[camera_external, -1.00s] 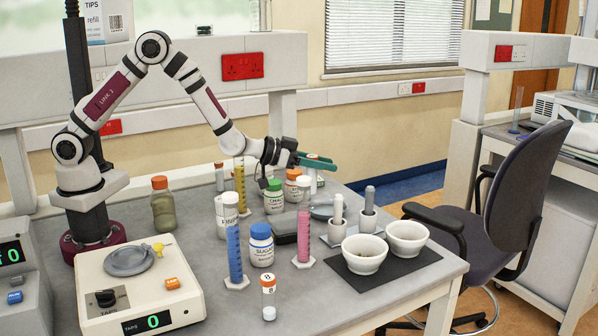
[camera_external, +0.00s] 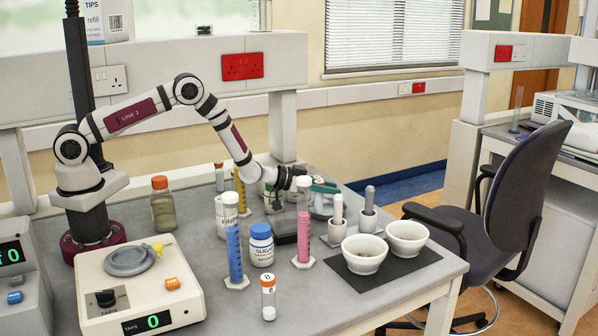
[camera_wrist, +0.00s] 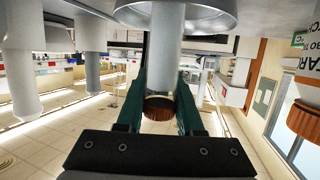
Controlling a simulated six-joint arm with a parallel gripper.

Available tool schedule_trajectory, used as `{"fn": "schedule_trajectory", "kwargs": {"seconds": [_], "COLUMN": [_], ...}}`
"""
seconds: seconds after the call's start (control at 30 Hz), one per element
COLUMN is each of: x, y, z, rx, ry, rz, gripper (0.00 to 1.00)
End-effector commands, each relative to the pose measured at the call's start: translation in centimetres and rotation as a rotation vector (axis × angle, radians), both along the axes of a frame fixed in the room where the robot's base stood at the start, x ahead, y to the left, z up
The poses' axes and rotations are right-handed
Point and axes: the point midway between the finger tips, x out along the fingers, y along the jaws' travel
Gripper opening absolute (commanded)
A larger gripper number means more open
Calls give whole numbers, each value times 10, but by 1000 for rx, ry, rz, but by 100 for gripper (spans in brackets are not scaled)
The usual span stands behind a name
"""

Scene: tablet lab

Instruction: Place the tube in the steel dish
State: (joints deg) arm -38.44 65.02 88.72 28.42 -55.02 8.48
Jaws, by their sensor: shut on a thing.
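My gripper (camera_external: 326,187) has green fingers and is shut on the tube, low over the back of the bench. In the wrist view the gripper (camera_wrist: 163,92) grips the pale tube (camera_wrist: 168,60) near its brown-orange cap (camera_wrist: 158,109). That view is upside down. The tube's far end reaches to the round steel dish (camera_wrist: 222,18), inside its rim as seen there. In the external view the tube (camera_external: 318,203) hangs roughly upright below the fingers, and the dish (camera_external: 328,213) is partly hidden behind it. I cannot tell whether the tube touches the dish floor.
A blue-capped bottle (camera_external: 261,247), a pink cylinder (camera_external: 303,238) and a blue cylinder (camera_external: 234,255) stand in front. Several capped bottles crowd left of my gripper.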

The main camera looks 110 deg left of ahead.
Motion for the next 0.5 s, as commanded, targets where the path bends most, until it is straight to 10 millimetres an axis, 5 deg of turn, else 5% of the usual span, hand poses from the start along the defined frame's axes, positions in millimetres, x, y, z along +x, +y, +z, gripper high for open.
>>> {"fn": "schedule_trajectory", "kwargs": {"seconds": [0.13,0.17,0.3,0.5], "x": [0,0,0,0], "y": [0,0,0,0], "z": [-3,-3,-2,-2], "rx": [0,0,0,0], "ry": [0,0,0,0], "rz": [0,0,0,0], "gripper": [0,39,65,66]}}
